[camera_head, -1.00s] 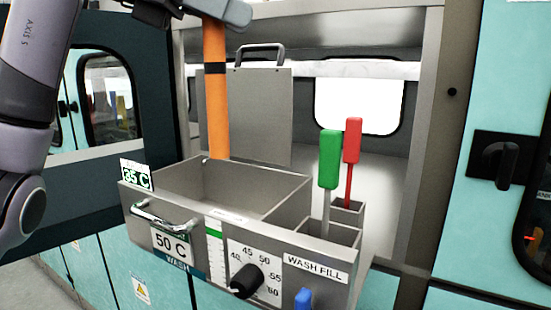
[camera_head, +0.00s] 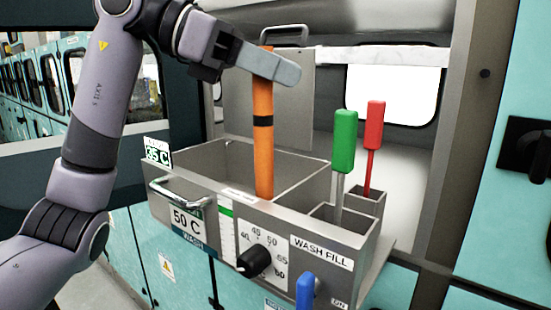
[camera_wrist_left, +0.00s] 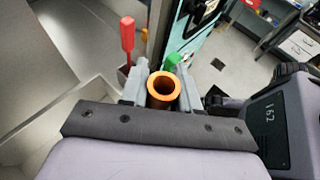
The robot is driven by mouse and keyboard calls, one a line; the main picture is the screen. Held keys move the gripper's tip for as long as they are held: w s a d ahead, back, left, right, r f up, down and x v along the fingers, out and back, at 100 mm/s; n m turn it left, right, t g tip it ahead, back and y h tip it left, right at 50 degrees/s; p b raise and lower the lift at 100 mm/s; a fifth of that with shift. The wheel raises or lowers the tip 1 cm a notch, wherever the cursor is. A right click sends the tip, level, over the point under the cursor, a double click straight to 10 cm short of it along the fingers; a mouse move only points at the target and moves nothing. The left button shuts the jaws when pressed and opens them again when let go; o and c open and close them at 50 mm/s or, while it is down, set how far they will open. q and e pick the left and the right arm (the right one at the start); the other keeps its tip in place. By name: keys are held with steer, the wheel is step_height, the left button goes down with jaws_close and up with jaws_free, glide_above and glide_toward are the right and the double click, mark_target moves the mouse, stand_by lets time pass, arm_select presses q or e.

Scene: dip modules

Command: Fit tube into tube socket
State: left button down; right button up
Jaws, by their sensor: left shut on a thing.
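The orange tube (camera_head: 263,150) with a black band stands upright in my left gripper (camera_head: 272,65). The gripper is shut on it near its top end. The tube's lower end reaches down inside the metal basin (camera_head: 180,165), close to its front wall. In the left wrist view the tube's open round top (camera_wrist_left: 163,88) shows between the two fingers. The tube's bottom end and any tube socket around it are hidden or cannot be made out. My right gripper is not in view.
A green-handled tool (camera_head: 344,140) and a red-handled tool (camera_head: 374,135) stand in slots right of the basin. A black knob (camera_head: 253,261), a blue handle (camera_head: 305,290) and a bar handle (camera_head: 180,195) stick out in front. A raised lid (camera_head: 240,100) stands behind.

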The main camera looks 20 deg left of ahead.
mark_target(263, 128)
arm_select(q)
step_height(263, 128, down, 11)
stand_by(0.5)
steer(key=shift+f, duration=0.2)
steer(key=c, duration=0.8)
jaws_free()
steer(key=shift+r, duration=0.1)
